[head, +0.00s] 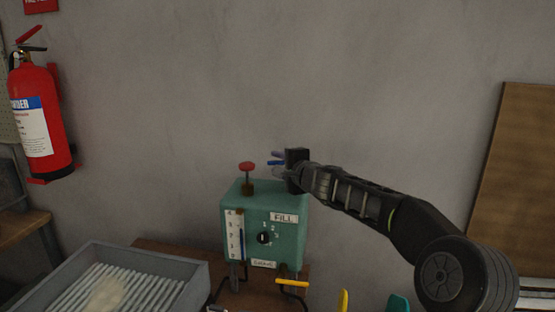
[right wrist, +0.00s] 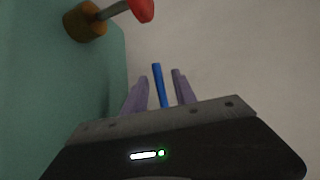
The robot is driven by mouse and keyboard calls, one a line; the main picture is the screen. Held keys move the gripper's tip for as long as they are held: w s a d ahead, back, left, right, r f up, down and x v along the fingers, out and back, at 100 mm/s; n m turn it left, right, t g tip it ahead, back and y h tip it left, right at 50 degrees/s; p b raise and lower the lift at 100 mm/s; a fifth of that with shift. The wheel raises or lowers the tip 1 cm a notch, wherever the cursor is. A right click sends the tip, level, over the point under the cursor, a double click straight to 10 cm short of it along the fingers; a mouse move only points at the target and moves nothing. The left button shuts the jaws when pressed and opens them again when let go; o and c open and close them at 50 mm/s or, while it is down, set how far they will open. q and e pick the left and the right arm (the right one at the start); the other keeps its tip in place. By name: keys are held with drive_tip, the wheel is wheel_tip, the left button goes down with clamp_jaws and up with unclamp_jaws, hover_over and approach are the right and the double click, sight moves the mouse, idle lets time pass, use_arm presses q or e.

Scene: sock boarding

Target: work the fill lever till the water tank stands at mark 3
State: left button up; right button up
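The water tank unit is a green box (head: 292,245) with FILL and DRAIN labels, standing against the wall. On its front, a white numbered gauge (head: 232,226) has a blue column (head: 242,243) beside it; its exact level is too small to read. The blue fill lever handle (head: 274,163) shows above the box's top right. In the right wrist view the blue handle (right wrist: 158,86) lies between the fingers of my right gripper (right wrist: 160,90), with gaps on both sides. The right gripper (head: 277,158) is open around it. My left gripper is out of view.
A red knob (head: 247,167) stands on the box's top, left of the gripper. A black dial (head: 264,238) is on the front and a yellow handle (head: 292,283) below. A grey ribbed tray (head: 195,285) lies left. A fire extinguisher (head: 40,125) hangs on the wall.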

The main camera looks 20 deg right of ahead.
drive_tip(key=shift+w, duration=0.35)
drive_tip(key=shift+c, duration=0.4)
clamp_jaws()
drive_tip(key=shift+f, duration=0.1)
idle(0.8)
